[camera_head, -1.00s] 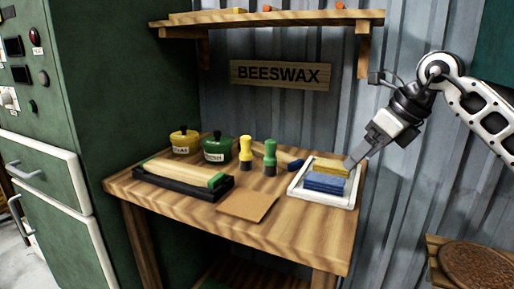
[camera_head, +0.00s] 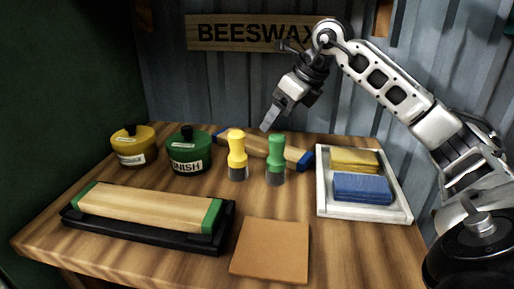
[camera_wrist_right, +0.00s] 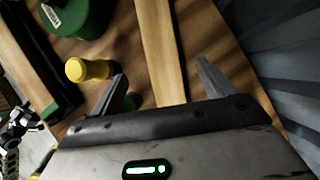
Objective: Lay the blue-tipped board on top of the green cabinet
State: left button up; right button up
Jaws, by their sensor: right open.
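The blue-tipped board (camera_head: 256,147) lies at the back of the wooden table, partly hidden behind two brushes. Its bare wood also shows in the right wrist view (camera_wrist_right: 158,40). My right gripper (camera_head: 268,126) points down just above the board from behind. In the right wrist view the open fingers (camera_wrist_right: 162,72) stand on either side of the board, apart from it. I cannot tell how high they are. The green cabinet (camera_head: 60,80) shows only as a dark side wall at the left; its top is out of view. My left gripper is not seen in the head view.
A green-tipped board (camera_head: 150,207) lies in a black tray (camera_head: 225,232). Yellow (camera_head: 237,155) and green brushes (camera_head: 276,160) stand close before the blue-tipped board. Yellow (camera_head: 133,146) and green pots (camera_head: 188,152) are left. A white tray (camera_head: 365,212) with sponges is right; a brown sheet (camera_head: 271,250) is in front.

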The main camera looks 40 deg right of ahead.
aim_at(262, 144)
jog(key=x, duration=0.4)
jog(key=shift+f, duration=0.1)
jog(key=x, duration=0.5)
jog(key=shift+f+b, duration=0.15)
jog(key=shift+b, duration=0.15)
jog(key=c, duration=1.3)
